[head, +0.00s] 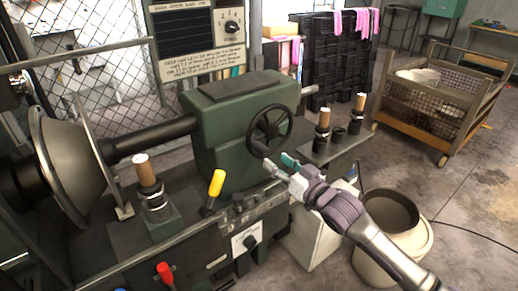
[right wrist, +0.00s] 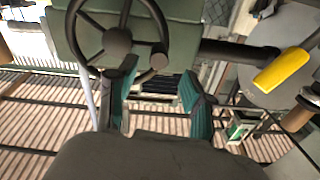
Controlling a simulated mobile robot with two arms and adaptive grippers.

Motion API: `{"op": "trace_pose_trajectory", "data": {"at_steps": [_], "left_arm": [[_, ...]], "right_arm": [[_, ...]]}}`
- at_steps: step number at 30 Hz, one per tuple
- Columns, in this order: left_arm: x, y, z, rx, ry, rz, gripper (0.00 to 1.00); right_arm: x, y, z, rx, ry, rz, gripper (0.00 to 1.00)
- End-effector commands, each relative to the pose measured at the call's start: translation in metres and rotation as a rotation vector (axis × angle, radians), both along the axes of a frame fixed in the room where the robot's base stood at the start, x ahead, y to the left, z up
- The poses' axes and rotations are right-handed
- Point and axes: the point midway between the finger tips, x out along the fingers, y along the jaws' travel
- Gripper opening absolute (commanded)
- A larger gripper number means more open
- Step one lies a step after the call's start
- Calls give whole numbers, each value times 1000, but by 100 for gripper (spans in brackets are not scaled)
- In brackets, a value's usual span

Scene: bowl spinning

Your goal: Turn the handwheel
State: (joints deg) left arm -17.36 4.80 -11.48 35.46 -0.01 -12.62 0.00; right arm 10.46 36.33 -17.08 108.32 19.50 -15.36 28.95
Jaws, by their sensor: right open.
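The dark handwheel (head: 271,127) is on the right end face of the green machine housing (head: 225,130) in the head view. Its spokes and hub fill the upper left of the right wrist view (right wrist: 117,42). A crank handle (head: 259,149) sticks out from its lower rim, and its end shows in the right wrist view (right wrist: 159,61). My right gripper (head: 279,167) is just below the handle in the head view. My left gripper is not in view.
A yellow-handled lever (head: 216,184) stands left of my gripper, with a red knob (head: 165,270) lower down. Wood-topped posts (head: 323,122) stand on the ledge to the right. A round bin (head: 392,220) stands by my right arm. A large metal bowl form (head: 72,165) is at left.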

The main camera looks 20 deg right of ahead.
Motion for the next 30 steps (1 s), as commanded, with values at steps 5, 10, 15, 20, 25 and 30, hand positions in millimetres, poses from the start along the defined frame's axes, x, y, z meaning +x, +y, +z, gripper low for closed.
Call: {"op": "trace_pose_trajectory", "data": {"at_steps": [5, 10, 15, 20, 25, 30], "left_arm": [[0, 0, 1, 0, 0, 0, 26], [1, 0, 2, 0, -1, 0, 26], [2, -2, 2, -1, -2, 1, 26], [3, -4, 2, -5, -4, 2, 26], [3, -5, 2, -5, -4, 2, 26], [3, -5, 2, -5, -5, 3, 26]], "right_arm": [[37, 13, 1, 0, -2, 0, 52], [63, 23, 1, -1, -1, 0, 52], [75, 27, 0, -2, -1, 0, 52], [78, 28, -1, -3, 1, 0, 52], [78, 28, -1, -2, 0, 0, 52], [78, 28, -1, -2, 0, 0, 23]]}}
